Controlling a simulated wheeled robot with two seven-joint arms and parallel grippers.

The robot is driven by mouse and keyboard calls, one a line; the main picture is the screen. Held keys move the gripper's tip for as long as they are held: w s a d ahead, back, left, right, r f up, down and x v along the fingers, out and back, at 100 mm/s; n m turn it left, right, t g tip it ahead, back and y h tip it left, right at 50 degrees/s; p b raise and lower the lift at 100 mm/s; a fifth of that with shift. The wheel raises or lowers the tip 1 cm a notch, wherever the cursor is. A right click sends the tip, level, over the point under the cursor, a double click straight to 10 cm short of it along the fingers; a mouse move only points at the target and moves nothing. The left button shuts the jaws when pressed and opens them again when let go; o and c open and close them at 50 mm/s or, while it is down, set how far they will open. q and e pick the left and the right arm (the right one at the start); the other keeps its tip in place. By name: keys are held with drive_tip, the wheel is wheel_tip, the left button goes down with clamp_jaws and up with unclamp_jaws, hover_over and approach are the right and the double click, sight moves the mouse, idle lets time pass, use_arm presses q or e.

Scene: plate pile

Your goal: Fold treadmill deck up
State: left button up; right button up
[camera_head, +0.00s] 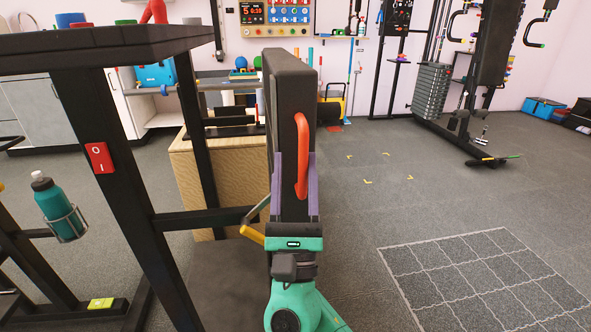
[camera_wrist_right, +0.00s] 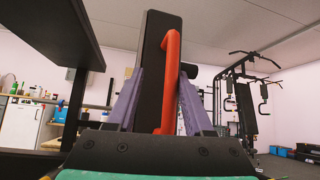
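The treadmill deck (camera_head: 287,100) is a dark slab standing steeply raised beside the black treadmill frame (camera_head: 110,170). It also rises against the ceiling in the right wrist view (camera_wrist_right: 155,50). A red-orange handle (camera_head: 301,150) is on the deck's face and shows in the right wrist view (camera_wrist_right: 171,85). My right gripper (camera_head: 296,165) has its purple fingers apart, one on each side of the handle. In the right wrist view (camera_wrist_right: 162,75) a gap shows left of the handle; contact on the right is unclear. My left gripper is not in view.
A red power switch (camera_head: 100,158) and a teal bottle (camera_head: 62,205) in a holder are on the frame. A yellow-tipped lever (camera_head: 252,235) sits low by the deck. A wooden box (camera_head: 215,180) stands behind. Floor to the right is clear, with a gridded mat (camera_head: 480,275).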

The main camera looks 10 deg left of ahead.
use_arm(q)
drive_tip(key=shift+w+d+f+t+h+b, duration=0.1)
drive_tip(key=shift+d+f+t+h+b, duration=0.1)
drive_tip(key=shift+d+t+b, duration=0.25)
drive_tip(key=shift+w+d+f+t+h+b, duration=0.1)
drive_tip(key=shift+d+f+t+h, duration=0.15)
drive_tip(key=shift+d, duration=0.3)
use_arm(e)
drive_tip(key=v, duration=1.4)
drive_tip(key=shift+s+f, duration=0.2)
drive_tip(key=shift+s, duration=0.05)
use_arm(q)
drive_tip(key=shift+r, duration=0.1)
use_arm(e)
drive_tip(key=shift+w, duration=0.1)
